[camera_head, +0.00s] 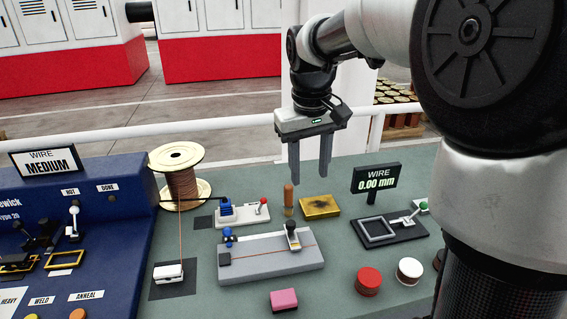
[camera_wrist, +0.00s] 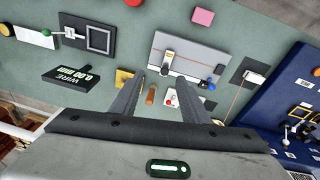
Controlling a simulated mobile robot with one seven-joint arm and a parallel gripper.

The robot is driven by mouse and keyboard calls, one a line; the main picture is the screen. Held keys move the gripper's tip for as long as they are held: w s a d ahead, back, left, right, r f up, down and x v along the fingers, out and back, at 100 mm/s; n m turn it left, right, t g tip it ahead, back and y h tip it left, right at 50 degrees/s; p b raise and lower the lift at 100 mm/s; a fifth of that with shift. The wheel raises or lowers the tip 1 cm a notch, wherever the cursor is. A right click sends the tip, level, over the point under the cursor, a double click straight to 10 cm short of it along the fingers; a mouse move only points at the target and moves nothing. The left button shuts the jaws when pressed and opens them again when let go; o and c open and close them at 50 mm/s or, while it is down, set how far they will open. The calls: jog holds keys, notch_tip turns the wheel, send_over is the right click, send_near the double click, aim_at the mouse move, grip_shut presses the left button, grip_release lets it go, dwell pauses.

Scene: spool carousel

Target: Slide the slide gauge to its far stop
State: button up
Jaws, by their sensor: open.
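My gripper (camera_head: 310,182) is open and empty, pointing down above the back of the green bench. In the wrist view its fingers (camera_wrist: 161,82) are apart. No label marks the slide gauge. A long grey block (camera_head: 270,266) carries a black-topped upright piece (camera_head: 292,236) near its right end and a blue-knobbed clamp (camera_head: 228,240) at its left; it also shows in the wrist view (camera_wrist: 200,55). To its right, a black plate (camera_head: 400,236) bears a square frame and a green-knobbed lever (camera_head: 420,206). The sign (camera_head: 376,184) behind it reads WIRE 0.00 mm.
A wire spool (camera_head: 180,185), a red-knobbed lever unit (camera_head: 242,214), a wooden peg (camera_head: 289,198) and a brass box (camera_head: 319,207) stand behind the grey block. A pink block (camera_head: 284,300), red button (camera_head: 368,281) and white button (camera_head: 409,271) lie in front. A blue console (camera_head: 120,225) stands left.

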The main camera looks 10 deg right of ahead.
jog(key=w+a+f+n+g+p, duration=0.1)
jog(key=w+a+f+n+p, duration=0.15)
jog(key=w+f+n, duration=0.4)
jog(key=n, duration=0.1)
send_near(290, 223)
jog(key=shift+y, duration=0.3)
jog(key=f, duration=0.6)
jog(key=d+f, duration=0.1)
jog(key=f, duration=0.1)
jog(key=shift+w+f+p, duration=0.2)
jog(key=shift+f+p, duration=0.15)
jog(key=shift+f, duration=0.05)
grip_shut()
jog(key=shift+a, duration=0.2)
